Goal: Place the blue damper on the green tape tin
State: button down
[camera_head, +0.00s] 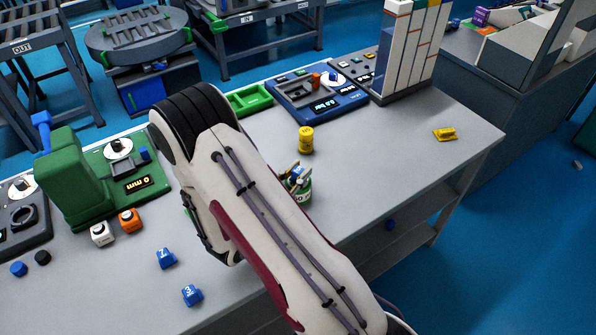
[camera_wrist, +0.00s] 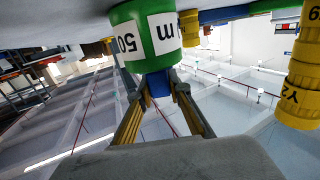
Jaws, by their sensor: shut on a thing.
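The green tape tin (camera_head: 304,194) stands on the grey table just beyond my arm, which hides part of it. In the wrist view the tin (camera_wrist: 146,32), with its white "50" and "m" labels, appears upside down at the top. My gripper (camera_wrist: 160,84) is shut on the blue damper (camera_wrist: 157,83), of which a small blue part shows between the fingertips. The damper is right at the tin's top face; I cannot tell whether they touch. In the head view my fingertips (camera_head: 297,177) are just above the tin, and the damper is mostly hidden.
A yellow cylinder (camera_head: 306,140) stands behind the tin. Blue blocks (camera_head: 166,258), an orange block (camera_head: 130,220) and a white block (camera_head: 103,234) lie left of my arm. A green device (camera_head: 75,180) stands far left. The table right of the tin is largely clear, with a yellow piece (camera_head: 445,134).

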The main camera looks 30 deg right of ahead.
jog(key=c, duration=1.9)
grip_release()
jog(key=shift+r, duration=0.1)
jog(key=shift+v, duration=6)
